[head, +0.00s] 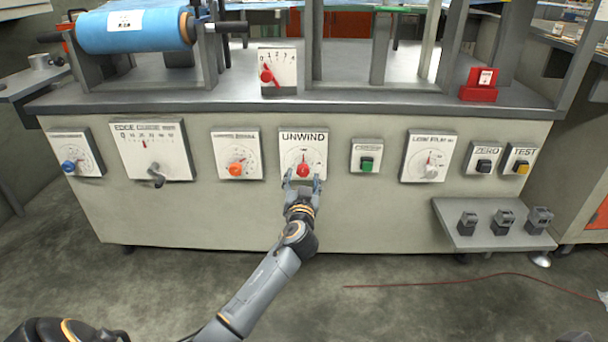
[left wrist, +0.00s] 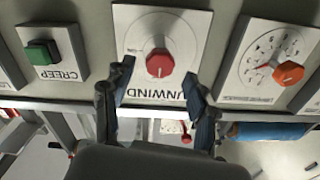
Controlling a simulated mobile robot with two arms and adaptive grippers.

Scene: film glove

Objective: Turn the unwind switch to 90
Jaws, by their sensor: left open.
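The unwind switch is a red round knob (head: 303,170) on a white dial plate marked UNWIND (head: 317,139), on the front of the grey machine. The knob also shows in the left wrist view (left wrist: 160,62), upside down, with a white pointer mark. My left gripper (head: 302,182) is open in front of the knob, with a finger on each side of it. In the left wrist view the gripper (left wrist: 158,88) has its fingers spread and apart from the knob. I cannot tell the exact dial reading. My right gripper is not in view.
A plate with an orange knob (head: 235,169) is left of the unwind plate, and a green CREEP button (head: 367,164) is right of it. A dial with a grey knob (head: 430,171) is farther right. A small shelf (head: 480,236) juts out at lower right.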

